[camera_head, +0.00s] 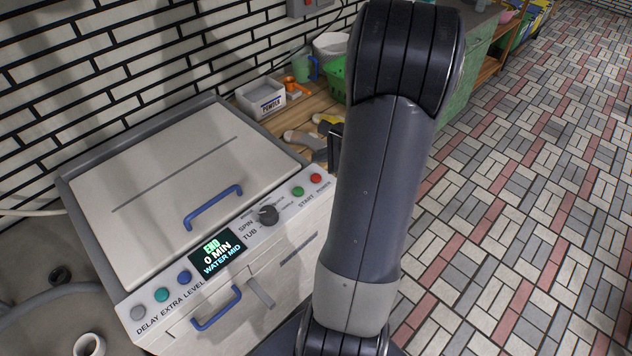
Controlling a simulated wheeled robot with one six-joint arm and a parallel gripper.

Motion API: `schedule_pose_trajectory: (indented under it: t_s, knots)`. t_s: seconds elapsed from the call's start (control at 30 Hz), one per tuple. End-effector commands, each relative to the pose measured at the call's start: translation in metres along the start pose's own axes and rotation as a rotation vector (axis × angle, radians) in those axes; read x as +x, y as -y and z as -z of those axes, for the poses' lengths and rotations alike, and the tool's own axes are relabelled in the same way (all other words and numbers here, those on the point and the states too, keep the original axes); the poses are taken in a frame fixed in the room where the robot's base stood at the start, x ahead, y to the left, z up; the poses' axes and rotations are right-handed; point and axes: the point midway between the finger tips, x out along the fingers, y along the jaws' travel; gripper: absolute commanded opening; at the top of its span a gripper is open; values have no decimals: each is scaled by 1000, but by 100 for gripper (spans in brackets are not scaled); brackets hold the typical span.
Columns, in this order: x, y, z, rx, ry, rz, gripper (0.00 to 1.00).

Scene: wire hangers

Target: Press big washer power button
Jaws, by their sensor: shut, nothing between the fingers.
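The big washer (185,185) stands at the left, with its lid shut. Its sloped front panel carries the red power button (316,178) at the right end, labelled POWER. The green start button (298,191) is just left of it, then a dark dial (267,215). The lit display (217,252) reads END, 0 MIN, WATER MID. My arm rises just right of the panel and leaves the red button uncovered. My gripper is not clearly seen; a small dark piece beside the arm may be part of it, but I cannot tell.
Blue handles (213,207) stick out from the lid and the front. A white powder box (261,98), a green basket (337,78) and gloves (303,140) lie on a wooden shelf behind the washer. Tiled floor at the right is clear.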

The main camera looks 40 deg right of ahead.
Motion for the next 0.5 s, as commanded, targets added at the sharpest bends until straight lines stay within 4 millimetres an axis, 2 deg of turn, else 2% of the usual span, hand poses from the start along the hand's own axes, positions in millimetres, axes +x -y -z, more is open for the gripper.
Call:
schedule_pose_trajectory:
  t_s: [0.03,0.2,0.5]
  knots:
    - [10,-8,7,3,0,-1,0]
    - [24,-17,17,0,0,0,0]
    - [28,-20,20,0,0,0,0]
